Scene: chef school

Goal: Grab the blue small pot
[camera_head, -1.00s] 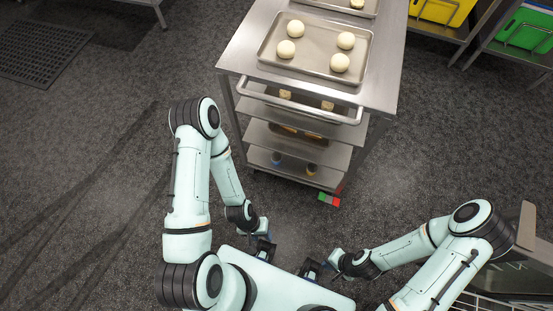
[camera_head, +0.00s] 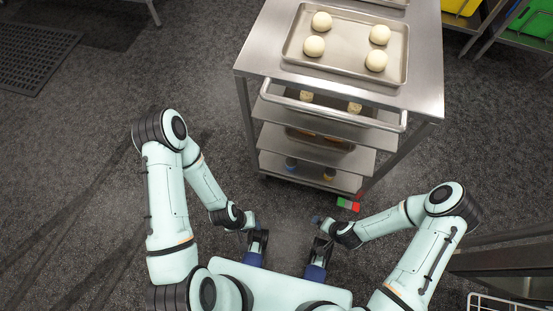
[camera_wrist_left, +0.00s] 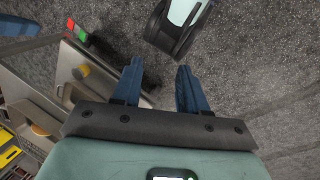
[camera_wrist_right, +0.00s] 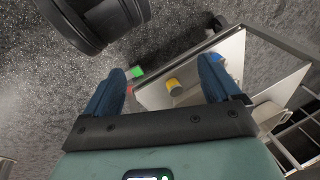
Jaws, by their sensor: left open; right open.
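A small blue item (camera_head: 291,163), probably the blue pot, stands at the left of the cart's bottom shelf (camera_head: 309,176). It is too small in the head view to make out its shape. My left gripper (camera_wrist_left: 159,68) and right gripper (camera_wrist_right: 162,66) are open and empty, in front of the cart and apart from the items.
The steel cart (camera_head: 340,75) carries a tray (camera_head: 345,43) of dough balls on top and more shelves below, with a push handle (camera_head: 330,112) jutting out. A red and green block (camera_head: 348,205) is at its foot. A dark table (camera_head: 500,255) stands right.

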